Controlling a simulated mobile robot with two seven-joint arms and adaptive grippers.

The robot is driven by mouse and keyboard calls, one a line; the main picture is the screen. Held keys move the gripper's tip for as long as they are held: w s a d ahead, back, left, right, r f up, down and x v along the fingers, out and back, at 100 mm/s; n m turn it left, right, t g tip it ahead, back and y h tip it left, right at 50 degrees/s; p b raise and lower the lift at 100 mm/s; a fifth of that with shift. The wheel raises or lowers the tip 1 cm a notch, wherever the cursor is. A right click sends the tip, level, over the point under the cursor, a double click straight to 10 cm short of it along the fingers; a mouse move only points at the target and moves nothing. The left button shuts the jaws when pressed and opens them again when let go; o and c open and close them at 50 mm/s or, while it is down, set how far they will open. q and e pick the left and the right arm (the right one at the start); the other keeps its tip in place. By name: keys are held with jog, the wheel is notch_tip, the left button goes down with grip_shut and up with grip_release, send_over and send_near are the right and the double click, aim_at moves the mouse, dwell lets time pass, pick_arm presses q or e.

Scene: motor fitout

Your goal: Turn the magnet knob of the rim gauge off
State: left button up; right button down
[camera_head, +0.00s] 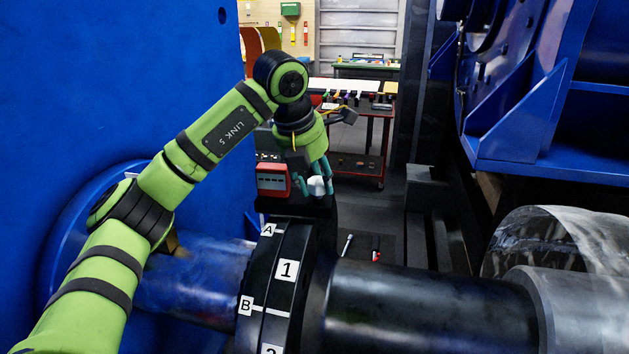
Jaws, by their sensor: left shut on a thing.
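My left gripper (317,184) points down above the top of the black coupling rim (286,270). Its teal fingers are shut on a small pale piece (317,187), which looks like the magnet knob. The dark block under it (300,208), on top of the rim, looks like the base of the rim gauge; the gripper and arm hide much of the gauge. Which way the knob is turned is too small to tell. My right gripper does not show.
The rim carries labels A, B and 1. A red box (273,180) is just left of the fingers. A dark shaft (420,305) runs right. Blue housings stand left (110,80) and right (540,120). A red cart (362,160) stands behind. Tools lie on the floor.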

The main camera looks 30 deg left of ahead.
pick_arm(q)
jog(key=shift+n, duration=0.6)
jog(key=o, duration=1.1)
jog(key=v, duration=1.2)
jog(key=shift+d, duration=0.25)
